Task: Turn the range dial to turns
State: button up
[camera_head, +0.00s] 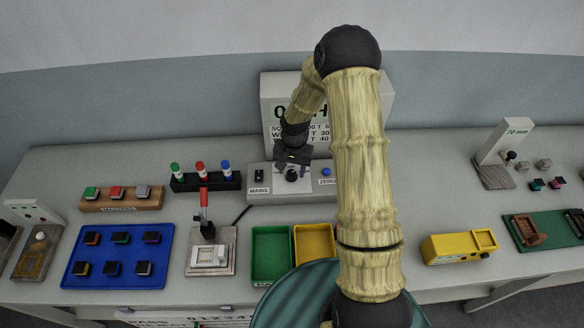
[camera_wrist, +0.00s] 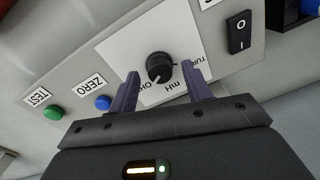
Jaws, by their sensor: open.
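The range dial (camera_wrist: 160,68) is a black round knob on a white plate of a grey instrument panel. In the wrist view its labels read OH, HH or similar, and TUR, partly cut off by my fingers. A light pointer mark on the knob faces down toward the labels; its exact setting is hard to tell. The dial also shows in the head view (camera_head: 291,174), just below my gripper (camera_head: 292,165). In the wrist view my gripper (camera_wrist: 163,88) is open, with one purple finger on each side of the knob. Contact with the knob is not clear.
A black rocker switch (camera_wrist: 239,32) sits right of the dial in the wrist view. A blue ZERO button (camera_wrist: 103,103) and a green TEST button (camera_wrist: 53,112) lie to its left. The display box (camera_head: 275,90) stands behind, partly hidden by my arm.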

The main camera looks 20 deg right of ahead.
jog(key=shift+f, duration=0.3)
jog(key=c, duration=1)
jog(key=shift+o, duration=0.2)
